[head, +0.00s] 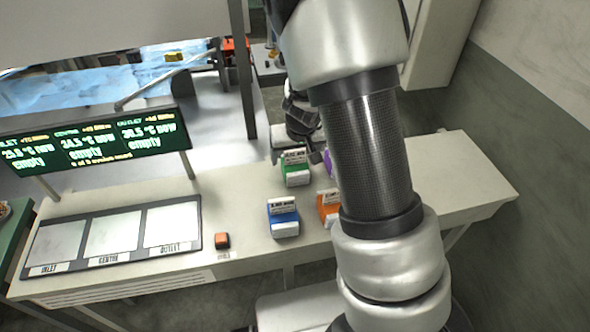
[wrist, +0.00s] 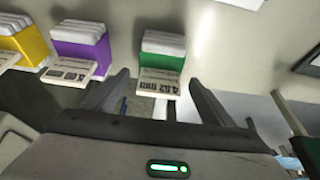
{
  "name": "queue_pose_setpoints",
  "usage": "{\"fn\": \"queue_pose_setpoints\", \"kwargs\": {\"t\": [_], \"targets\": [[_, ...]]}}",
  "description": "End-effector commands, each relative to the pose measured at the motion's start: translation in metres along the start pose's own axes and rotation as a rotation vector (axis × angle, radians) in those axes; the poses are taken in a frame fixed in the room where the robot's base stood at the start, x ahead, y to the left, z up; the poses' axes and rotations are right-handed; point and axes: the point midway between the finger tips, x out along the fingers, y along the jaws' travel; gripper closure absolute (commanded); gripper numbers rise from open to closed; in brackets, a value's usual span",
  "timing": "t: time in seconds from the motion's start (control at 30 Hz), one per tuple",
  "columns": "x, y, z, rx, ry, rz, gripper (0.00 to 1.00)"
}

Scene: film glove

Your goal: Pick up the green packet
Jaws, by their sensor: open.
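The green packet (head: 295,174) stands on the pale counter, with white on top. In the wrist view the green packet (wrist: 164,64) is just beyond my gripper (wrist: 160,78), roughly centred between the two spread fingers, with a white label (wrist: 160,84) reading "4.52 mm" on its near side. My gripper is open and empty. In the head view my gripper (head: 299,146) is at the far side of the green packet, close to it. I cannot tell whether a finger touches the packet.
A purple packet (wrist: 78,53) and a yellow packet (wrist: 28,42) stand left of it in the wrist view. A blue packet (head: 284,222) and an orange packet (head: 326,208) are nearby on the counter (head: 240,190). A three-panel tray (head: 113,238), orange button (head: 222,240) and display (head: 95,143) are left.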

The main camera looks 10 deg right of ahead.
Motion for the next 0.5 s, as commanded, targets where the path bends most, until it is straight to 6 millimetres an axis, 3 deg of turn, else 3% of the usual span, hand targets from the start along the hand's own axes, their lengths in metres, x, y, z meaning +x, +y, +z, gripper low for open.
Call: {"fn": "queue_pose_setpoints", "kwargs": {"t": [0.03,0.2,0.5], "targets": [[0.012,0.002,0.000,0.001,-0.003,0.002,0.23],[0.032,0.002,-0.002,0.001,-0.001,0.001,0.23],[0.035,0.002,-0.002,-0.001,0.000,0.001,0.23]]}}
